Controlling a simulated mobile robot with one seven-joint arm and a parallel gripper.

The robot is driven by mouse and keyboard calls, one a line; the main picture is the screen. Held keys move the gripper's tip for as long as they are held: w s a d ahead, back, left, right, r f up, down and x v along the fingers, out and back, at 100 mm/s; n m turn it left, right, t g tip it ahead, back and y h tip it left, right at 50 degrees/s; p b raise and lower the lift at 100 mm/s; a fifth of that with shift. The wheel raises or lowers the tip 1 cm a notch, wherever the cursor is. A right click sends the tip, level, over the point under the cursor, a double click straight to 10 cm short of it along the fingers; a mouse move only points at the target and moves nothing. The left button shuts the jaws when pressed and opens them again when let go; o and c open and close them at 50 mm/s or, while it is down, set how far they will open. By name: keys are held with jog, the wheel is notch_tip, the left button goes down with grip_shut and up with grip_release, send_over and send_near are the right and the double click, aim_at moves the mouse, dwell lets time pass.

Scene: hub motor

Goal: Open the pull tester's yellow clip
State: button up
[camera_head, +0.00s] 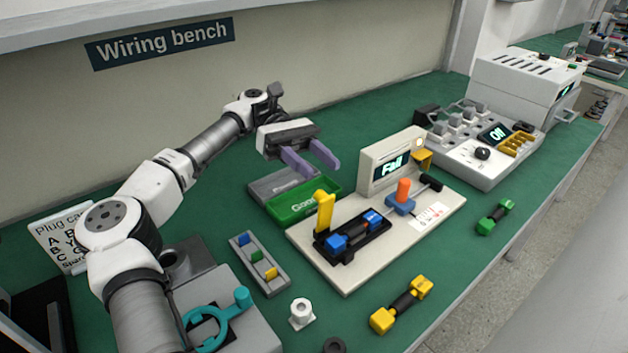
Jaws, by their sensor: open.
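The pull tester (435,215) is a pale board with an upright box whose screen (392,166) reads "Fail". A yellow clip lever (324,212) stands upright at the left end of its black cradle (350,248). A lead with blue plugs (338,243) lies in the cradle. A blue block (400,203) with an orange knob (403,188) and a black handle sits to the right. My gripper (324,168), with purple fingers, is open and empty. It appears above and behind the yellow lever, apart from it.
A green "Good" tray (303,203) lies under and behind my gripper. A small rack of coloured plugs (259,263), a white nut-like part (301,314), a yellow lead (402,304) and a green lead (495,217) lie around the tester. A grey machine (520,90) stands at the back right.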

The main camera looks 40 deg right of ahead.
notch_tip(320, 180, up, 14)
jog(key=p, duration=1.2)
jog(key=shift+f, duration=0.15)
